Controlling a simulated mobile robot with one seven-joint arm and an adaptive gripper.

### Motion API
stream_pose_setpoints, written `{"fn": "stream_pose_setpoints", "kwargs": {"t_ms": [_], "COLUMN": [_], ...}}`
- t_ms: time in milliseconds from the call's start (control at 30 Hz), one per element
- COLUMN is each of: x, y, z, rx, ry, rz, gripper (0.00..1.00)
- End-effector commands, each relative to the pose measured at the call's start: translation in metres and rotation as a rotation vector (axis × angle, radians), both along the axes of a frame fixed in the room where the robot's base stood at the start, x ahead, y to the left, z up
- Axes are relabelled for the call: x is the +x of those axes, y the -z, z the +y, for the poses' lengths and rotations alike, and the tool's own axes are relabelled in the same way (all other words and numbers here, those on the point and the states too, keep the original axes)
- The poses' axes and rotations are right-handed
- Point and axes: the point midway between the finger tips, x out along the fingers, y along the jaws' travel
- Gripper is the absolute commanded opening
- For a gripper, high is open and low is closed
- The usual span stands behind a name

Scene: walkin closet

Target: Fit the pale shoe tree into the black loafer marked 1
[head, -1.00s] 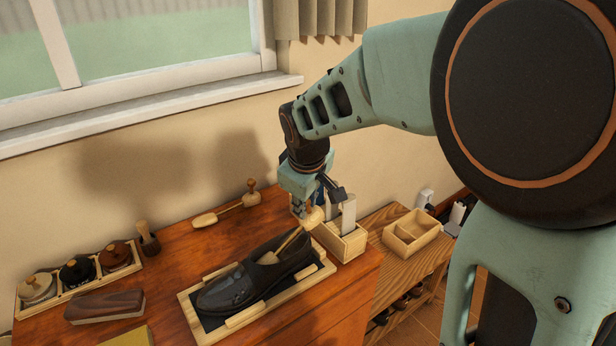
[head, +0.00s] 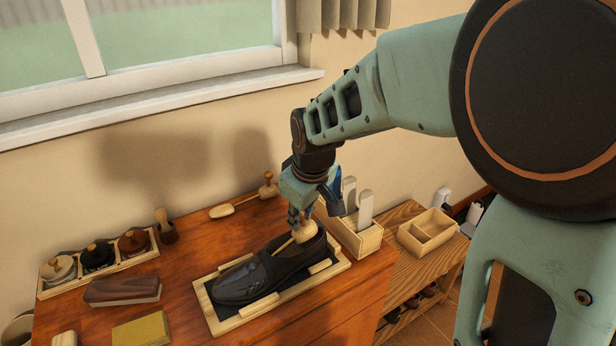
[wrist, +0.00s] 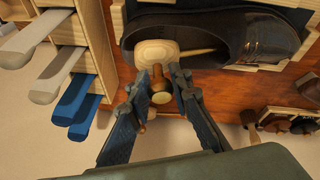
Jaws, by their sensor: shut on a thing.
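The black loafer (head: 262,272) lies in a pale wooden frame on the dresser, toe to the left. It also shows at the top of the wrist view (wrist: 235,35). No number on it is readable. My gripper (head: 300,219) is shut on the knob of the pale shoe tree (head: 306,232), above the loafer's heel end. In the wrist view the gripper (wrist: 156,86) pinches the brown knob behind the pale heel block (wrist: 152,52). The block sits at the loafer's heel opening, and its rod runs into the shoe. The tree's front part is hidden inside.
A pale holder (head: 362,238) with upright shoehorns stands close right of the loafer. A divided box (head: 428,233) is on the lower bench. A second shoe tree (head: 240,203) lies at the back. Polish jars (head: 97,256), a brush (head: 122,290) and a yellow block (head: 141,331) are left.

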Motion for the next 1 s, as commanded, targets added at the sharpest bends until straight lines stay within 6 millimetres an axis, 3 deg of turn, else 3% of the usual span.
{"fn": "stream_pose_setpoints", "kwargs": {"t_ms": [500, 1000], "x": [0.01, 0.011], "y": [0.034, 0.037], "z": [-0.012, -0.014], "rx": [0.136, 0.165], "ry": [0.003, -0.002], "rz": [0.096, 0.115], "gripper": [0.0, 0.0]}}
